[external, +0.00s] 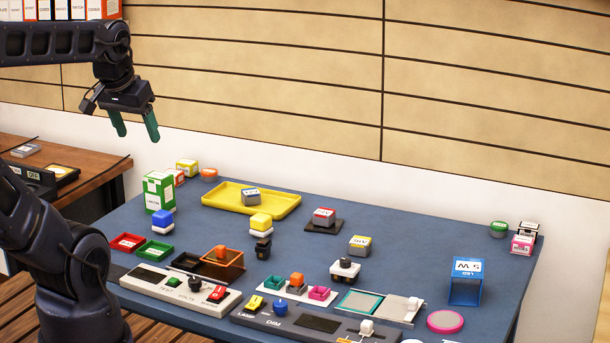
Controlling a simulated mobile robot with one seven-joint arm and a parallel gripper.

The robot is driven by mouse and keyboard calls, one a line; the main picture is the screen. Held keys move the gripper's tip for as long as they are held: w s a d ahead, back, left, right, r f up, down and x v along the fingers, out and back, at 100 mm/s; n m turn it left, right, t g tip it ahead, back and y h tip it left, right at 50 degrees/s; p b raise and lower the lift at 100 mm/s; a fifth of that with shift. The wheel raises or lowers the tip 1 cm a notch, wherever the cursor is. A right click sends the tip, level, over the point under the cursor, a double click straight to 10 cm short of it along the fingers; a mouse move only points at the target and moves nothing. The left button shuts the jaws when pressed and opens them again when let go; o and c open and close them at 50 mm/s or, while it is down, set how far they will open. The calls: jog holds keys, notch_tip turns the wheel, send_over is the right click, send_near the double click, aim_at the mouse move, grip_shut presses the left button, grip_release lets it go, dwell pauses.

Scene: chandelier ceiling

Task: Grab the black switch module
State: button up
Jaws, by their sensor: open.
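My gripper (135,127) is open and empty, with its two green fingers pointing down. It hangs high at the upper left, well above the table and away from its objects. A small black block (263,247) stands on the blue table (410,233), near its middle left, just in front of a yellow-topped white block (260,224). It looks like the black switch module, but its details are too small to be sure.
A yellow tray (285,208) holding a grey block lies behind. A brown tray (229,270), red and green trays, and control panels (180,287) crowd the front left. A blue box (466,283) stands at right. The right-centre of the table is mostly clear.

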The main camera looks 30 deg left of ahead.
jog(key=w+d+f+n+g+h, duration=0.1)
jog(key=w+f+n, duration=0.15)
jog(key=w, duration=0.35)
jog(key=w+d+f+n+g+h, duration=0.1)
jog(key=w+d+n, duration=0.15)
jog(key=w, duration=0.35)
jog(key=n+g+h, duration=0.2)
jog(key=n, duration=1.3)
send_over(262, 241)
jog(key=a, duration=0.3)
notch_tip(262, 241, down, 26)
jog(key=shift+x, duration=4.95)
jog(key=shift+s+a, duration=0.1)
jog(key=c, duration=1.1)
